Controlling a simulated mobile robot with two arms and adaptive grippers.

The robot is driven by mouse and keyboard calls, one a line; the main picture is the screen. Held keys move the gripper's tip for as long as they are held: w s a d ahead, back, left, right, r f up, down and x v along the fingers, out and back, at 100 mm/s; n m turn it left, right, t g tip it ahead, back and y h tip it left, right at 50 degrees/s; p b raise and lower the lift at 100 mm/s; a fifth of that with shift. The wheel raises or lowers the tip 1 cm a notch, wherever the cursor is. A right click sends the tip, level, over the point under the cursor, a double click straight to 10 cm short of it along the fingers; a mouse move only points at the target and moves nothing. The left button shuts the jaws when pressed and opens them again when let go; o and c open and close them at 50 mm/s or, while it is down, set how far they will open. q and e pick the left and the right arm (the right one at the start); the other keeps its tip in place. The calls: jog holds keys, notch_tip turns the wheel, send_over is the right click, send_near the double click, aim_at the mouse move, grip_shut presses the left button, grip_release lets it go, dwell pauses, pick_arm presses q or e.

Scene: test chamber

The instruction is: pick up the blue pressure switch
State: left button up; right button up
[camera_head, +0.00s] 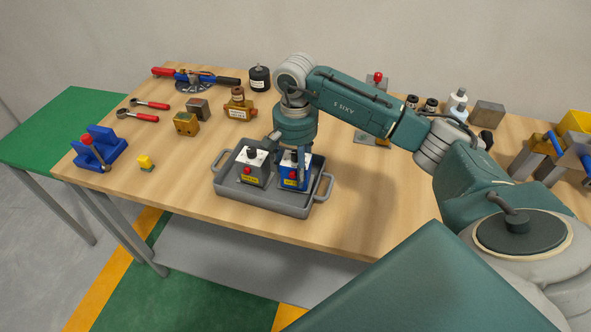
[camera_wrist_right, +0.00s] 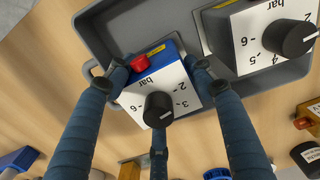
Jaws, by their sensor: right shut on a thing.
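The blue pressure switch (camera_head: 293,172) stands in the right part of a grey tray, with a white dial face, a black knob and a red button. My right gripper (camera_head: 296,150) reaches down over it from above. In the right wrist view the fingers of my right gripper (camera_wrist_right: 155,90) are shut around the blue pressure switch (camera_wrist_right: 160,86), one on each side. Its lower end seems to be within the tray; I cannot tell whether it touches the floor of the tray. My left gripper is not in view.
The grey tray (camera_head: 262,202) also holds a grey pressure switch (camera_head: 252,168) close on the left. Behind stand a brass valve (camera_head: 240,106) and small blocks (camera_head: 187,124). A blue fixture (camera_head: 100,148) is at the left.

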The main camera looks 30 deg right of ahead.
notch_tip(320, 180, up, 10)
jog(key=b, duration=0.2)
jog(key=shift+w+f+b, duration=0.15)
jog(key=shift+f+b, duration=0.1)
jog(key=shift+b, duration=0.05)
notch_tip(320, 180, up, 10)
jog(key=p, duration=0.1)
jog(key=shift+f, duration=0.15)
